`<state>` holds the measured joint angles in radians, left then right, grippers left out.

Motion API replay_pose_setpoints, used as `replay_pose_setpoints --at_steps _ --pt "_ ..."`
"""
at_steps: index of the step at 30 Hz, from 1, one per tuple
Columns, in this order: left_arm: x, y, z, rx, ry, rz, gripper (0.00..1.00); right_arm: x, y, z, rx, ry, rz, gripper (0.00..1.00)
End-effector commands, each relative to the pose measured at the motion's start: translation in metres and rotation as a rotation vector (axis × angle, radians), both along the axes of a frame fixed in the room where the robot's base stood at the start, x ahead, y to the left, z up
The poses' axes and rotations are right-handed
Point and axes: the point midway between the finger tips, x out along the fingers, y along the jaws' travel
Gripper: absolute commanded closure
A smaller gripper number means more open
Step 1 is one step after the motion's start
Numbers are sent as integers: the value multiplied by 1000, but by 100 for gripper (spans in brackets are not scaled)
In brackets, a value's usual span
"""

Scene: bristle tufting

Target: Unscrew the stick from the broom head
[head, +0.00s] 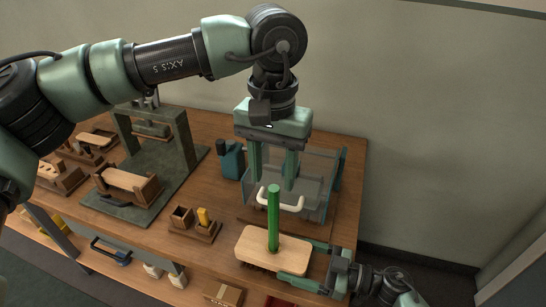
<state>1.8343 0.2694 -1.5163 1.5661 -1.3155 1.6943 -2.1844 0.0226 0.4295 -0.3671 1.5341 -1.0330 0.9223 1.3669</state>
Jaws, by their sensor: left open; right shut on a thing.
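The green stick (273,222) stands upright in the middle of the broom head (252,243), a light wooden block with dark bristles beneath it. The broom head is near the table's right front edge. My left gripper (274,184) points down with its two green fingers open and empty. In the picture its fingertips are on either side of the stick's top; I cannot tell whether they reach down around it. My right gripper (296,258) comes in from the lower right, shut on the right end of the broom head. The stick's joint with the block is not clearly visible.
A clear-walled bin with a white handle (292,203) stands just behind the stick. A blue-green bottle (231,160) is left of it. A small wooden holder (193,224), a dark green press frame (183,150) and wooden trays (128,184) occupy the table's left.

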Motion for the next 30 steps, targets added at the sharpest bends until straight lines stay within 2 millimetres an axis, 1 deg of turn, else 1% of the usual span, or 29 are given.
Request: replay_pose_setpoints --at_steps 1,6,12,18,26,29,30 --pt "0 1 -11 3 2 1 55 0 0 0 0 -1 0 100" --pt "0 1 -44 1 3 2 55 0 0 0 0 -1 0 100" --pt "0 1 -72 1 2 4 55 0 0 0 0 -1 -1 100" --pt "0 0 -83 0 -1 4 55 0 0 0 0 -1 -1 100" --pt "0 1 -84 0 -1 4 55 0 0 0 1 -1 -1 100" --pt "0 0 -84 0 -1 4 80 0 0 0 1 -1 -1 100" --pt "0 0 -84 0 -1 4 91 0 0 0 1 -1 -1 100"
